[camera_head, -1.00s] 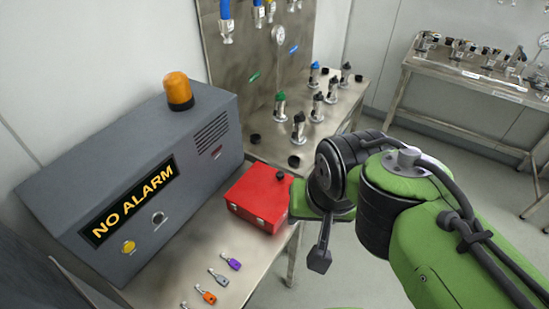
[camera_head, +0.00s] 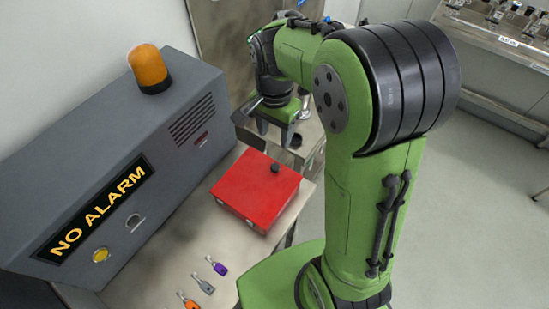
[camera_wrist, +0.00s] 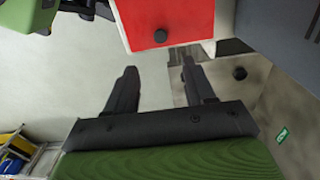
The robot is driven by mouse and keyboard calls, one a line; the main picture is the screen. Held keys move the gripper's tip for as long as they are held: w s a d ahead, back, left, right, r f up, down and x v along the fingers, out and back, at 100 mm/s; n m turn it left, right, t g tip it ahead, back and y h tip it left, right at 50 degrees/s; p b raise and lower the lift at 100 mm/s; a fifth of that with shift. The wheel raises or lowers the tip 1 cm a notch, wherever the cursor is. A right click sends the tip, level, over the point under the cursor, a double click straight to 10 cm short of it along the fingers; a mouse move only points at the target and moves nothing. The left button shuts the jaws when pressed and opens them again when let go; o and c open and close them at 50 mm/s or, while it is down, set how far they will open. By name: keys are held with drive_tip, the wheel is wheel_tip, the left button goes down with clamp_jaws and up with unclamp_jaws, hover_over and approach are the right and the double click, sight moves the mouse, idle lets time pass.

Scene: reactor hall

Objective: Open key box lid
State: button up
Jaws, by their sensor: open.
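The red key box (camera_head: 255,190) sits on the metal table, its lid lying shut. A small black knob (camera_head: 275,168) stands on the lid near its far right edge. My gripper (camera_head: 275,132) is open and empty, pointing down just beyond the far side of the box, apart from it. In the wrist view the red box (camera_wrist: 145,15) is at the top with its black knob (camera_wrist: 160,36). There my two fingers (camera_wrist: 160,72) are spread below the box, with nothing between them.
A grey alarm cabinet (camera_head: 70,160) with an orange lamp (camera_head: 149,68) stands left of the box. Purple (camera_head: 217,267), grey (camera_head: 203,285) and orange (camera_head: 188,301) keys lie on the table (camera_head: 180,235) in front.

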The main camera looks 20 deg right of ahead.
sight(275, 167)
wheel_tip(275, 167, down, 14)
drive_tip(key=shift+f+b, duration=0.1)
drive_tip(key=shift+b, duration=0.75)
clamp_jaws()
